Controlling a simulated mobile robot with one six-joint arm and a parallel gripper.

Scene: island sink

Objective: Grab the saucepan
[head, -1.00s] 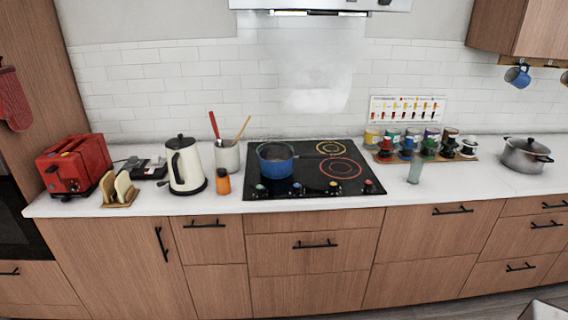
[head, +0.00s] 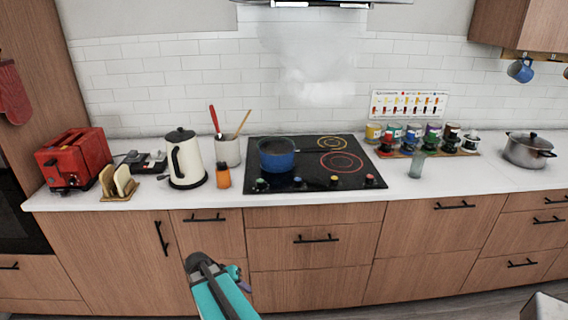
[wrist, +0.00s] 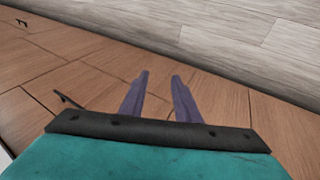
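The blue saucepan (head: 277,156) stands upright on the left part of the black cooktop (head: 322,181) in the head view. Its handle is hard to make out against the dark glass. My gripper (head: 243,279) is low in front of the cabinet fronts, below the counter edge and well apart from the saucepan. In the wrist view my gripper (wrist: 160,76) shows two purple fingers spread apart with nothing between them. The saucepan is not in the wrist view, which shows cabinet fronts and floor.
An orange-capped shaker (head: 223,176), a utensil crock (head: 228,151) and a white kettle (head: 186,160) stand left of the cooktop. A glass (head: 417,166) and a spice rack stand to its right. A lidded steel pot (head: 528,151) is far right. The counter front edge is clear.

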